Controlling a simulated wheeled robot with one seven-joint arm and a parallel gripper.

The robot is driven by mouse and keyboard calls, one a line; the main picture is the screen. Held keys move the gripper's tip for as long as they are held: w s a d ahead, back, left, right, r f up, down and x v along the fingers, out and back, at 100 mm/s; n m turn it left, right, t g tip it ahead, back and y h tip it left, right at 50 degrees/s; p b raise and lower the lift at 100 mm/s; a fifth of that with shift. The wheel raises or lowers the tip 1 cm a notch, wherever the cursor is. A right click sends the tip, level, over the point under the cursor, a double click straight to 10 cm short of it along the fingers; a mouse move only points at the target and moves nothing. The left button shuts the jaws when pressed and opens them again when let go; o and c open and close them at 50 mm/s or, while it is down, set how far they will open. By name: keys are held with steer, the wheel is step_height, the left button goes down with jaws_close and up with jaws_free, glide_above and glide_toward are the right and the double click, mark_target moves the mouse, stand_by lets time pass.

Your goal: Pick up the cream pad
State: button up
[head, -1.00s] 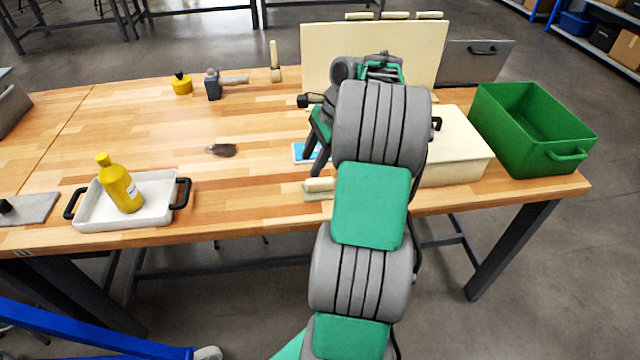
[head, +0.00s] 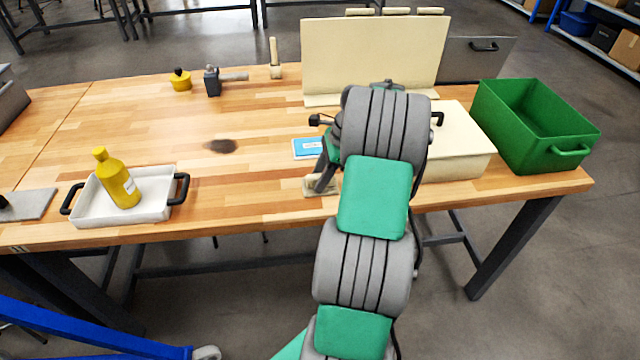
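The cream pad (head: 316,187) lies on the wooden table close to its front edge, left of my arm. It looks like a small flat block with a raised part on top. My gripper (head: 325,178) is low over the table, with a dark fingertip at the right part of the pad. The fingertip overlaps the pad in the view; I cannot tell whether it touches. My arm hides the rest of the gripper and possibly part of the pad, so the finger opening does not show.
A blue-and-white card (head: 308,149) lies just behind the pad. A cream box (head: 455,150) and green bin (head: 540,150) stand right; a cream panel (head: 375,55) stands behind. A white tray (head: 150,209) holds a yellow bottle (head: 118,180) at left. The middle-left tabletop is mostly clear, with a dark smudge.

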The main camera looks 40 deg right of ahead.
mark_target(315, 175)
jaws_close()
steer(key=shift+r, duration=0.1)
stand_by(0.5)
steer(key=shift+r, duration=0.3)
step_height(315, 175, up, 3)
steer(key=shift+f+p, duration=0.1)
steer(key=shift+p, duration=0.25)
steer(key=s+r, duration=0.4)
steer(key=s, duration=0.3)
steer(key=s+a+r+p, duration=0.1)
steer(key=s+r, duration=0.4)
steer(key=s, duration=0.2)
steer(key=shift+r+p, duration=0.2)
steer(key=shift+p, duration=0.1)
steer(key=shift+a, duration=0.1)
